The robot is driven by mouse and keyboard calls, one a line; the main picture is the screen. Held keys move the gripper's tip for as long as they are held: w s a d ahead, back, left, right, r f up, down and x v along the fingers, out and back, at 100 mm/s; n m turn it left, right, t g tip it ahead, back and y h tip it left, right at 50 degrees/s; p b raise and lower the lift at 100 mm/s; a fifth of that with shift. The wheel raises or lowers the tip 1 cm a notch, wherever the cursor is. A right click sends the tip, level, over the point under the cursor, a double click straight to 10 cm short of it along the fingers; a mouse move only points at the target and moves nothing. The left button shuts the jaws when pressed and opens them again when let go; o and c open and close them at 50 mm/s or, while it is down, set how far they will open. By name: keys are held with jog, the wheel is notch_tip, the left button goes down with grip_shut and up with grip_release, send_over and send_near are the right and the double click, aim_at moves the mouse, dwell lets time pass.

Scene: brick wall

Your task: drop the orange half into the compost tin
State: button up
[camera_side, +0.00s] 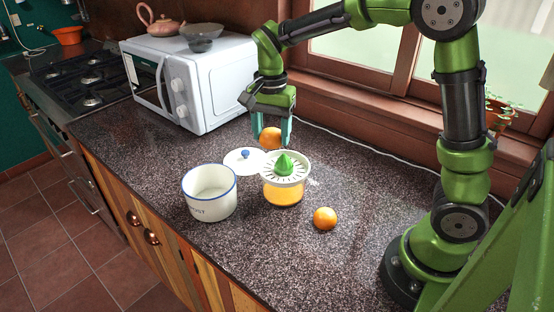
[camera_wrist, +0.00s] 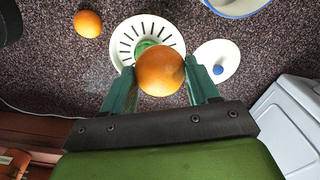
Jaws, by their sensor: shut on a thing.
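My gripper (camera_side: 271,134) is shut on an orange piece (camera_side: 270,139) and holds it up just behind and above the juicer. In the wrist view the orange (camera_wrist: 160,72) sits between the two green fingers and overlaps the juicer; its cut face does not show. The compost tin (camera_side: 209,194) is white with a blue rim and stands open at the counter's front, left of the juicer. Part of its rim shows in the wrist view (camera_wrist: 238,12). Its white lid (camera_side: 245,161) with a blue knob lies flat on the counter behind the tin.
The juicer (camera_side: 284,170) has a green cone and orange juice below. Another orange (camera_side: 325,218) lies to its right. A white microwave (camera_side: 190,78) with a teapot and bowl on top stands back left. A white cable (camera_side: 350,139) runs along the window wall.

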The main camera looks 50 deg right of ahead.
jog(key=w+a+f, duration=0.3)
jog(key=w+a, duration=0.7)
jog(key=a, duration=0.1)
jog(key=shift+m, duration=0.3)
jog(key=shift+s+d+f, duration=0.1)
jog(key=shift+s+f, duration=0.05)
jog(key=shift+f, duration=1.4)
jog(key=shift+s+d+f, duration=0.1)
jog(key=shift+f, duration=1.45)
jog(key=o, duration=1.2)
jog(key=shift+o, duration=0.2)
notch_tip(320, 180, up, 17)
send_over(213, 167)
jog(key=s+a, duration=0.3)
jog(key=s, duration=0.1)
jog(key=shift+d, duration=0.1)
jog(key=shift+w, duration=0.1)
